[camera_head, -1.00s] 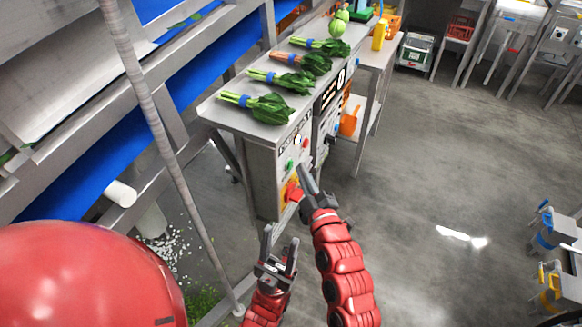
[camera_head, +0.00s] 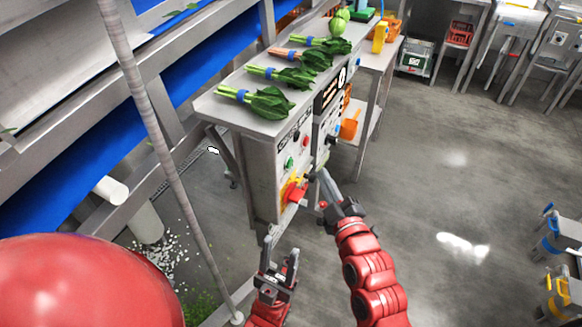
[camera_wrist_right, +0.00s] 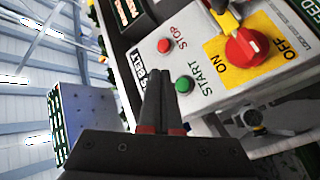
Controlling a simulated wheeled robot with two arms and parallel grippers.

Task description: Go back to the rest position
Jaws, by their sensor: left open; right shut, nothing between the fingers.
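My left gripper (camera_head: 279,252) is open and empty, low in front of the control cabinet (camera_head: 262,175) in the head view. My right gripper (camera_head: 322,174) is shut with nothing in it, to the right of the cabinet's control panel. In the right wrist view its closed fingers (camera_wrist_right: 160,88) point toward the panel. The panel carries a red rotary switch (camera_wrist_right: 243,47) on a yellow ON/OFF plate, a green START button (camera_wrist_right: 184,85) and a red STOP button (camera_wrist_right: 164,46). The red switch also shows in the head view (camera_head: 297,192).
Several bunches of greens (camera_head: 268,102) with blue bands lie on the steel counter (camera_head: 222,110). A blue conveyor belt (camera_head: 70,190) runs at left behind a steel frame and slanted post (camera_head: 150,110). Open floor (camera_head: 440,180) lies to the right.

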